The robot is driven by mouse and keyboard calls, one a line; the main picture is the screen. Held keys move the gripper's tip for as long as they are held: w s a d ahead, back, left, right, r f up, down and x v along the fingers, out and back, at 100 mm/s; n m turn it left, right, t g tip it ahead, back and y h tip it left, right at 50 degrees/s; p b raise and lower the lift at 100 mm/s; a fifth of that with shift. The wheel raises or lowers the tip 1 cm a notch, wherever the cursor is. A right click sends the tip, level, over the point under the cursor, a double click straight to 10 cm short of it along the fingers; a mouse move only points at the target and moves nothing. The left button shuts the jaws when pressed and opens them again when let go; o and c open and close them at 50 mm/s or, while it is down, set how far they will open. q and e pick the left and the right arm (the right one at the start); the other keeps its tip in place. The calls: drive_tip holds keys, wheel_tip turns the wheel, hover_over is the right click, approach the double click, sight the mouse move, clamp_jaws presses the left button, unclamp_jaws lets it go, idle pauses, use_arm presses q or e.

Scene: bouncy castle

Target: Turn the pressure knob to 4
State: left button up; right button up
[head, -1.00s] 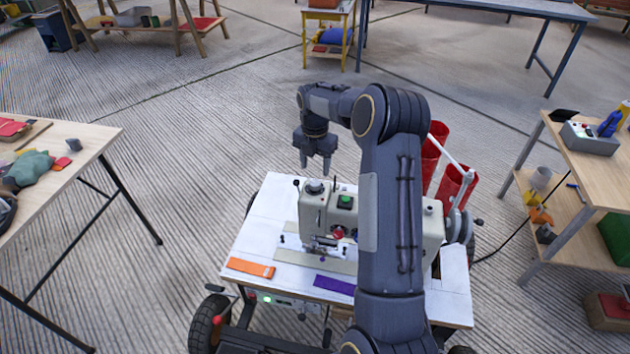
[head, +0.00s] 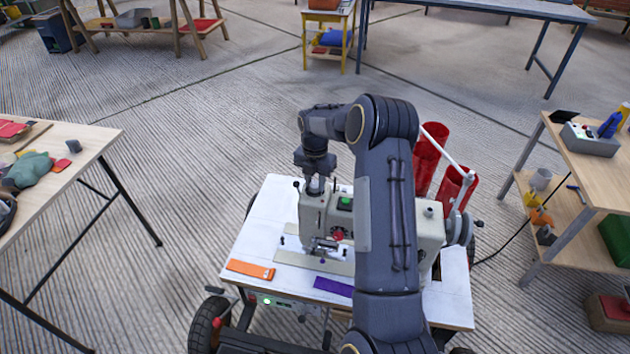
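The cream sewing machine (head: 316,215) stands on a white cart top. It has a green button (head: 345,201) and a small red knob (head: 338,236) on its front. The grey-and-black knob on top of its head, seen earlier, is now mostly hidden by my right gripper (head: 316,187). That gripper points straight down with its fingertips at the knob. I cannot tell whether its fingers are closed on it. No scale or number can be read. My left gripper is not in view.
An orange strip (head: 250,269) and a purple strip (head: 334,286) lie on the cart top (head: 254,233). Red cylinders (head: 428,155) stand behind the machine at right. Wooden tables (head: 85,135) flank the cart, with open floor between.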

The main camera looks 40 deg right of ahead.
drive_tip(key=shift+c, duration=0.8)
drive_tip(key=shift+m, duration=0.3)
drive_tip(key=m, duration=0.4)
drive_tip(key=shift+m, duration=0.3)
drive_tip(key=m, duration=1.2)
drive_tip(key=shift+m, duration=0.4)
drive_tip(key=m, duration=0.5)
drive_tip(key=shift+m, duration=0.4)
